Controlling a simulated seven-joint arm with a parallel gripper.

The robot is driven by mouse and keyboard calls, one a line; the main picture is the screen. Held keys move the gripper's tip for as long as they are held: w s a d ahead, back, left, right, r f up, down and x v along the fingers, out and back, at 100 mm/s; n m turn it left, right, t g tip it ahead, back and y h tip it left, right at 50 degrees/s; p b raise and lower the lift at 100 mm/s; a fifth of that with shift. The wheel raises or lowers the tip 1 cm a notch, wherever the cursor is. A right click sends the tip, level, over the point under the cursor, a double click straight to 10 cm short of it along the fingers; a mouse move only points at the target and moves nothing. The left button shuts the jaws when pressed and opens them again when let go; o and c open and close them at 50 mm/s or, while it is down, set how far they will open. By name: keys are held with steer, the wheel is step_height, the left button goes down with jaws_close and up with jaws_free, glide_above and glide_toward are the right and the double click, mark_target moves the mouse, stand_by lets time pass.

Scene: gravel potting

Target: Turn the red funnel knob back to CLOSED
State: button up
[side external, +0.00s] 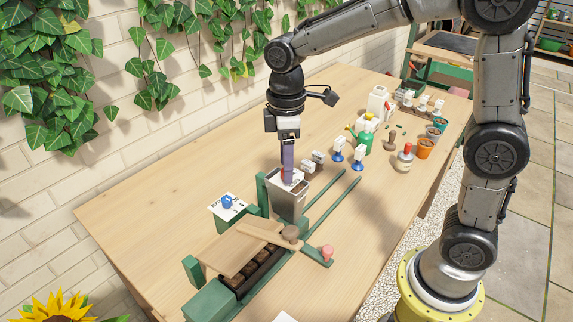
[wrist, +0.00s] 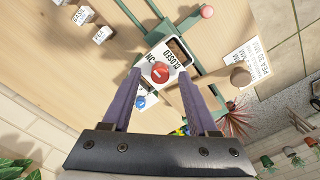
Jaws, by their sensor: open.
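The red funnel knob (wrist: 160,73) sits on a white plate (wrist: 155,56) marked CLOSED, with another word partly readable beside it; I cannot tell which one the knob points to. The plate lies on top of the grey funnel box (side external: 287,202). My gripper (wrist: 159,77) is open, its two purple fingers on either side of the knob with gaps visible in the wrist view. In the side view my gripper (side external: 287,173) points straight down over the box, its fingertips at the top, hiding much of the knob.
A green frame with rails (side external: 322,212) surrounds the box. A wooden board (side external: 235,254) lies across it at the front. A blue knob (side external: 228,201) on a white card stands left. White label blocks (side external: 313,160), a green watering can (side external: 364,141) and orange pot (side external: 425,148) stand behind.

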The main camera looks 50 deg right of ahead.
steer(key=shift+f, duration=0.55)
jaws_close()
